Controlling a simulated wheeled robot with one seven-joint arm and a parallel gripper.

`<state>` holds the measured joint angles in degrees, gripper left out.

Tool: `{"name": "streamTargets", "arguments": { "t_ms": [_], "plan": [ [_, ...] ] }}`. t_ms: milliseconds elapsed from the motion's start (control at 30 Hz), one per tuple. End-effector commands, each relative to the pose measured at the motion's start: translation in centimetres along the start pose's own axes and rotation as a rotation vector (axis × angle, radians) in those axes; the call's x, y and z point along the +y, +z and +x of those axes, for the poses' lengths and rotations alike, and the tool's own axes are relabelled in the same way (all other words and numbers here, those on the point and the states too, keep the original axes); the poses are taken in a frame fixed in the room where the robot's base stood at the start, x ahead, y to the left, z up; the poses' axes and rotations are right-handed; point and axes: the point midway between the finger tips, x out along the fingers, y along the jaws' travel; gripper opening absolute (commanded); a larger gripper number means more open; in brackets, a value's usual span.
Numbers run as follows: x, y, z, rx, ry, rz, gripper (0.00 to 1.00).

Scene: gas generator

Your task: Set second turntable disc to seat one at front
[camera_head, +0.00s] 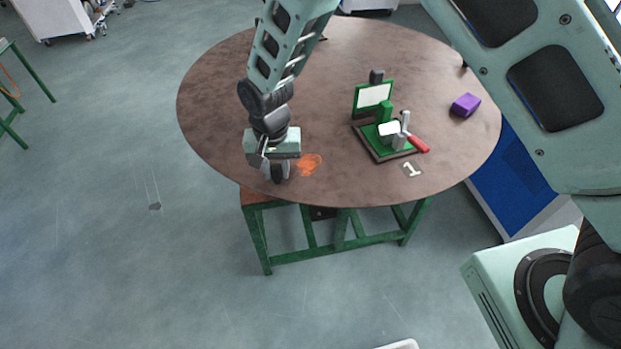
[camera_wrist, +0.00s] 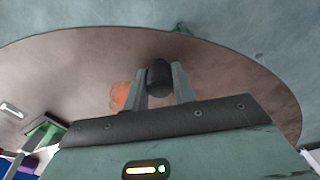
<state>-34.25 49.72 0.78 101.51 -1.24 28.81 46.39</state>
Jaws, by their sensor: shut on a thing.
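The turntable disc (camera_head: 225,100) is a large round brown top on a green frame; it also fills much of the wrist view (camera_wrist: 220,75). My gripper (camera_head: 276,172) is at the disc's near left edge. In the wrist view my gripper (camera_wrist: 158,90) has its two fingers on either side of a short black knob (camera_wrist: 158,75), shut on it. The head view shows the knob (camera_head: 278,174) only partly, below the gripper. A white figure 1 (camera_head: 411,169) is marked on the disc near its front right edge. An orange patch (camera_head: 310,164) lies just right of my gripper.
A green-based apparatus (camera_head: 370,148) with a white panel and a red-handled part stands right of the disc's centre. A purple block (camera_head: 466,105) lies near the right rim.

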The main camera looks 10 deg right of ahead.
Motion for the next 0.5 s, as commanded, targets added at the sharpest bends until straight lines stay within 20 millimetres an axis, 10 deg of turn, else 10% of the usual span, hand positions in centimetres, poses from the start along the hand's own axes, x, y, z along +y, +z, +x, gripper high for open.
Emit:
{"name": "streamTargets", "arguments": {
  "t_ms": [500],
  "plan": [
    [-5.7,-2.9,0.0,0.001,0.002,0.133,0.00]
  ]
}}
